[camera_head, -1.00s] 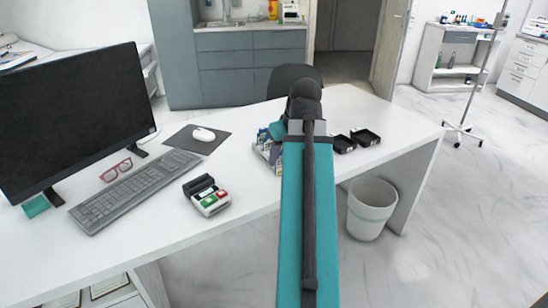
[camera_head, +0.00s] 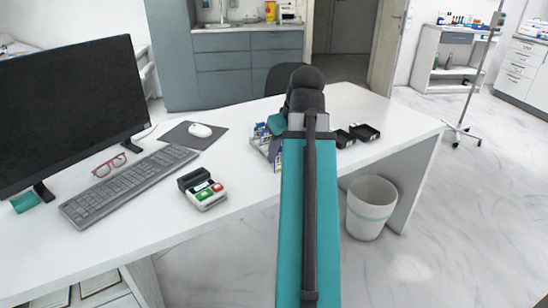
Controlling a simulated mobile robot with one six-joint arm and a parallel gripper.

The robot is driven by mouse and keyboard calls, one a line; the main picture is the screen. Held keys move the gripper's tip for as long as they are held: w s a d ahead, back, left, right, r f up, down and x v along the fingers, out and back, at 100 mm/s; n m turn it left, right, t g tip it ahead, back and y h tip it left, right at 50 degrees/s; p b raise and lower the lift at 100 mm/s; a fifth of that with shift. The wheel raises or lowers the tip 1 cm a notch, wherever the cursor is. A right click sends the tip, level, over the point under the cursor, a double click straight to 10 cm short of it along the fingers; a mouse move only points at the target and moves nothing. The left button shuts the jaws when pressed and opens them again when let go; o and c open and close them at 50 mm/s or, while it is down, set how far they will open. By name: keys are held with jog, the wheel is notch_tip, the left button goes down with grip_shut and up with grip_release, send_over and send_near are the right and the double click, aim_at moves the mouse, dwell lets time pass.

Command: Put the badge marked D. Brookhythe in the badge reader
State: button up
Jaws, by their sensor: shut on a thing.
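The badge reader (camera_head: 207,197) appears to be the small pale device with a dark upright back and green and red keys, on the desk in front of the keyboard. A shallow pale tray (camera_head: 259,149) of small blue and white items, likely badges, lies at mid desk, partly behind my arm. My gripper (camera_head: 276,149) is down at this tray, mostly hidden by my teal forearm and wrist. It is shut on a thin item, likely a badge. No name can be read, so I cannot tell which badge is D. Brookhythe's.
A monitor (camera_head: 70,110), keyboard (camera_head: 130,184), red glasses (camera_head: 109,165) and a mouse (camera_head: 200,130) on a dark mat stand left. Two small black trays (camera_head: 364,132) lie right of my arm. A white bin (camera_head: 371,208) stands under the desk's right end. The desk front near the reader is clear.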

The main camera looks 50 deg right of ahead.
dwell(0.4)
jog(key=shift+w+r, duration=0.1)
jog(key=shift+w+a+r+p, duration=0.1)
jog(key=shift+w+r+p, duration=0.05)
jog(key=shift+p, duration=0.15)
jog(key=w+a+r+n+p, duration=0.1)
jog(key=w+a+r+p, duration=0.5)
jog(key=w+a+p, duration=0.25)
jog(key=w+a+r+n+y+p, duration=0.1)
jog(key=w+a+r+p, duration=0.4)
jog(key=w+a+p, duration=0.3)
jog(key=w+a+r+p, duration=0.6)
jog(key=w+a+p, duration=0.1)
jog(key=a, duration=0.3)
jog(key=w+a+r+p, duration=0.1)
jog(key=a+r+p, duration=0.1)
jog(key=a+p, duration=0.2)
jog(key=w+a+r+n+p, duration=0.1)
jog(key=w+a+r+p, duration=0.1)
jog(key=a, duration=0.6)
jog(key=shift+w+a+r+p, duration=0.3)
jog(key=shift+a+r+p, duration=0.15)
jog(key=shift+p, duration=0.45)
